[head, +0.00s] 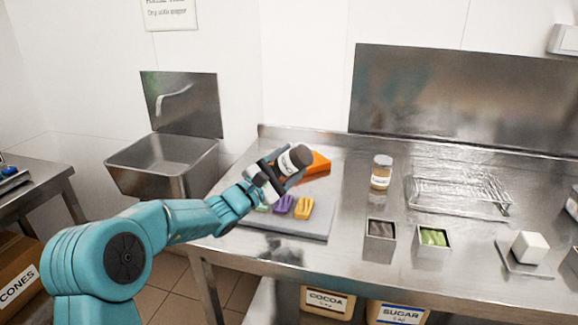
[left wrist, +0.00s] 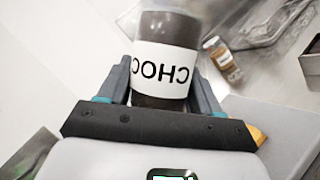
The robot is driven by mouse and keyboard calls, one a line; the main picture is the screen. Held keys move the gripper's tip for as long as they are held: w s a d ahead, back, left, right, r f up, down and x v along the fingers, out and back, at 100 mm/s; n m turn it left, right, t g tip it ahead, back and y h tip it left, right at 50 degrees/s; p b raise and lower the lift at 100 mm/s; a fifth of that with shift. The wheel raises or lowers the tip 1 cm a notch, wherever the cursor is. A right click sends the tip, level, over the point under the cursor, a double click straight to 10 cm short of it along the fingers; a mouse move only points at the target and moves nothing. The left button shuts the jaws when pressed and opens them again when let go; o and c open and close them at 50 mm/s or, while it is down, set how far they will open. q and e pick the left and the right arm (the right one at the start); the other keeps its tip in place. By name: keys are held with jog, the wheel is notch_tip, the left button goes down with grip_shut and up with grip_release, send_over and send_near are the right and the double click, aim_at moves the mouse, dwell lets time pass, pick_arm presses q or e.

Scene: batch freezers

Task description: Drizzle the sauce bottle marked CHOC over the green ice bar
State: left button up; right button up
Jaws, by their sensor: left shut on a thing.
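The CHOC sauce bottle is dark brown with a white label, seen in the head view (head: 292,160) and the left wrist view (left wrist: 166,62). The word CHOC reads upside down in the left wrist view. My left gripper (head: 280,175) is shut on the bottle; its fingers (left wrist: 160,88) lie on both sides of it. The bottle is tilted, held above the grey board. The green ice bar (head: 262,208) lies on that board, just below the gripper, and is partly hidden by it. My right gripper is not in view.
A purple bar (head: 284,206) and a yellow bar (head: 304,208) lie right of the green one on the grey board (head: 312,228). An orange object (head: 319,162) is behind. A tan bottle (head: 381,172), two small tubs (head: 380,228) (head: 433,238) and a wire rack (head: 460,194) stand further right.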

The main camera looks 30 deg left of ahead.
pick_arm(q)
jog(key=shift+r, duration=0.1)
jog(key=shift+m+g+b, duration=0.4)
jog(key=shift+m+b, duration=0.2)
jog(key=shift+m, duration=0.6)
jog(key=shift+m+g+h, duration=0.4)
jog(key=shift+m, duration=0.7)
notch_tip(320, 180, up, 2)
jog(key=m+g, duration=0.1)
jog(key=m, duration=0.2)
jog(key=shift+r+m+g, duration=0.25)
jog(key=shift+m+g, duration=0.15)
jog(key=shift+m, duration=0.3)
